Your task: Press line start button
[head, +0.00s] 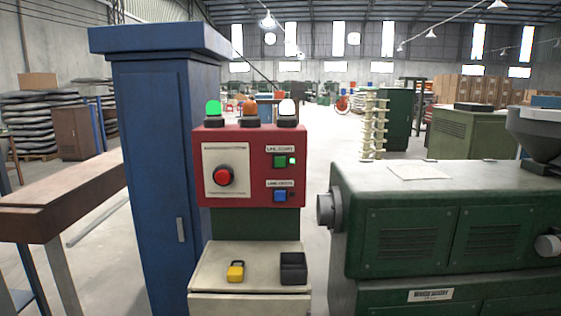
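A red control box (240,200) stands on a green post in the middle of the head view. A large round red button (224,176) sits on a pale plate at the left of the box. On top are three lamps: a bright green one (214,108), an orange one and a white one. Neither gripper shows in the head view.
Below the box, a pale ledge (262,261) holds a yellow padlock (236,271) and a small black box (293,268). A tall blue cabinet (150,160) stands close on the left. A green machine (450,220) stands on the right. A brown table (60,199) is at far left.

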